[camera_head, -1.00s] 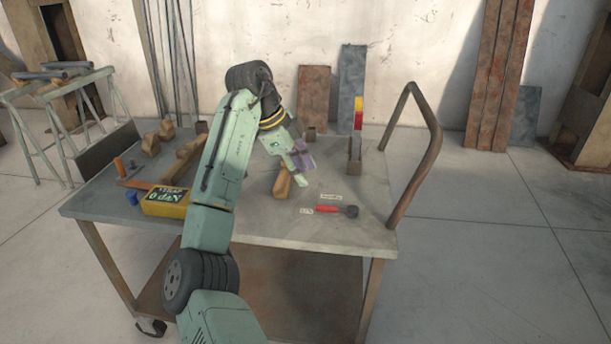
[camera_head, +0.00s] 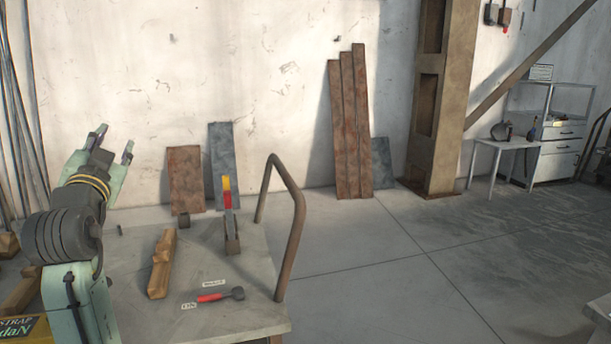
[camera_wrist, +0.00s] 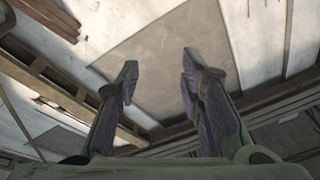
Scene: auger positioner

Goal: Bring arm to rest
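My gripper (camera_head: 113,147) is raised at the left of the head view, above the cart table, with its fingers pointing up. The two fingers are spread apart and nothing is between them. In the wrist view my gripper (camera_wrist: 158,82) also shows its fingers apart, with purple pads and an empty gap. Behind them are beams and panels, seemingly of the ceiling. The lower part of my arm is cut off by the picture's edge.
The cart table (camera_head: 205,265) bears a wooden block (camera_head: 162,265), a red-handled tool (camera_head: 215,296) and an upright red-and-yellow piece (camera_head: 228,195). A bent cart handle (camera_head: 295,235) rises at its right end. The floor (camera_head: 400,280) right of it is clear.

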